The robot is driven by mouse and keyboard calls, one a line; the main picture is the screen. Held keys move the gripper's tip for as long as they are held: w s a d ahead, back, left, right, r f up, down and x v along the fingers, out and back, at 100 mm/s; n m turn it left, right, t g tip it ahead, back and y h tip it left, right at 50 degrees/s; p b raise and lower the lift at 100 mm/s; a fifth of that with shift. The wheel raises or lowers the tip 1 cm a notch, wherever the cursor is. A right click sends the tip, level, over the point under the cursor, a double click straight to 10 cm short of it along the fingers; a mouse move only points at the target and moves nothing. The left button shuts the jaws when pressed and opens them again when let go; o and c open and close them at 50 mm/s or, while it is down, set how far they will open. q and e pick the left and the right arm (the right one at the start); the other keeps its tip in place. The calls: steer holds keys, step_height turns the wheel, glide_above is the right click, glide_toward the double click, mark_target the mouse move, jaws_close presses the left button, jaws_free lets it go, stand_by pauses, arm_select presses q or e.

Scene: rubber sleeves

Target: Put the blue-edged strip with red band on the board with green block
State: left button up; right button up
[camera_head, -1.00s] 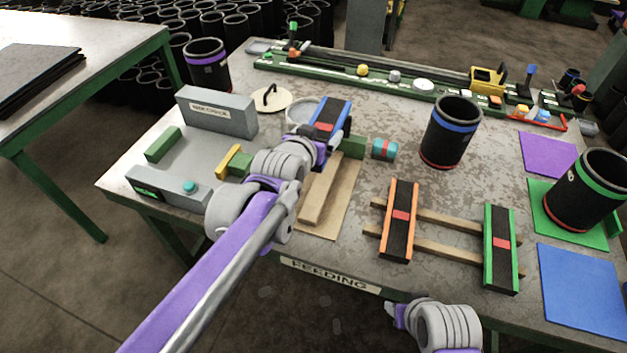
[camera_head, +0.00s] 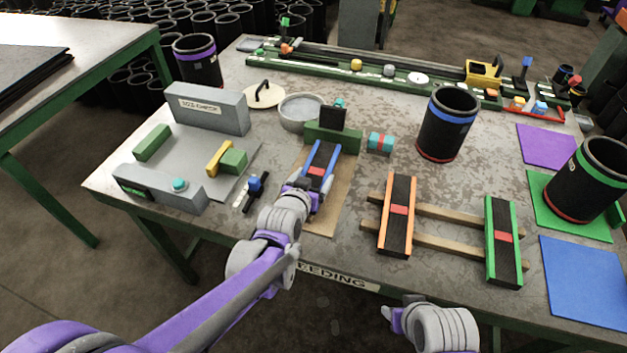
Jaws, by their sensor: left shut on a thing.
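The blue-edged strip with red band (camera_head: 321,158) is black between blue sides and lies lengthwise over the brown board (camera_head: 341,205). Its far end is close to the green block (camera_head: 347,141) at the board's back. My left gripper (camera_head: 308,191) is shut on the strip's near part, which it partly hides. I cannot tell whether the strip touches the board. My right gripper (camera_head: 391,316) is at the table's front edge, away from the strip; its fingers are too unclear to tell open from shut.
Orange-edged (camera_head: 398,235) and green-edged (camera_head: 502,262) strips lie across wooden rails to the right. A grey check box (camera_head: 207,110) stands left. A blue mat (camera_head: 585,285) lies at right.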

arm_select(q)
steer(key=shift+f, duration=0.35)
steer(key=shift+f, duration=0.1)
steer(key=shift+f, duration=0.15)
steer(key=o, duration=1.1)
